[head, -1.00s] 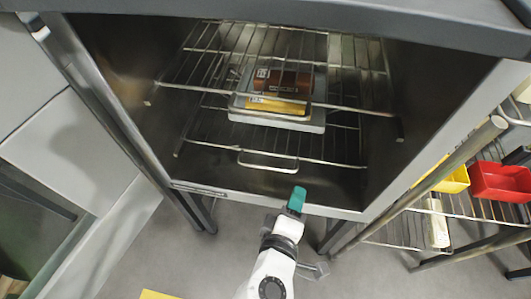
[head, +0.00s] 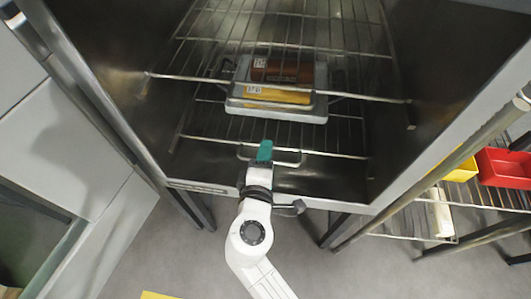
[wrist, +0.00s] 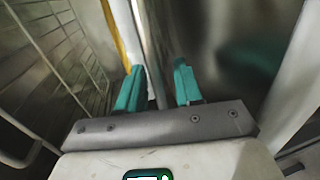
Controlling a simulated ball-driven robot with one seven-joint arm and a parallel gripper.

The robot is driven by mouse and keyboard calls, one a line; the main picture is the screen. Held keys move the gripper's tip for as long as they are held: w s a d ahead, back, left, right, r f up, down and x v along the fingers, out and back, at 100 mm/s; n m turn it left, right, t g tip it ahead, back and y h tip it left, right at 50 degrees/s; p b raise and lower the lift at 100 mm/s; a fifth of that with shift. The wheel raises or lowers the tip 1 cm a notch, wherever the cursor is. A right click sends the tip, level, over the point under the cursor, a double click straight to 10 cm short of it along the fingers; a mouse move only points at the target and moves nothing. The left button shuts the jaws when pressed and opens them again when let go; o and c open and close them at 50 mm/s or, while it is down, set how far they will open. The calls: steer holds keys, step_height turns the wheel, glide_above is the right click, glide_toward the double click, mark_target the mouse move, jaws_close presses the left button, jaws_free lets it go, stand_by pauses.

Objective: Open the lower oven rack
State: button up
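The open oven holds an upper wire rack (head: 195,77) and a lower wire rack (head: 210,140). The lower rack has a wire handle loop (head: 287,163) at its front edge. My gripper (head: 265,151) has its teal fingertips at this handle, overlapping it in the head view; contact cannot be told. Rack wires (wrist: 62,55) show at the left of that view, with a thicker bar (wrist: 20,160) at the lower left.
A shelf on the right carries a red bin (head: 503,168) and a yellow bin (head: 464,171). Oven side walls flank the racks.

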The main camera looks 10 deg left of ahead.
steer(key=shift+w, duration=0.3)
steer(key=shift+c, duration=0.5)
steer(key=shift+s+d+f, duration=0.1)
steer(key=shift+f, duration=0.05)
jaws_close()
steer(key=shift+f, duration=0.1)
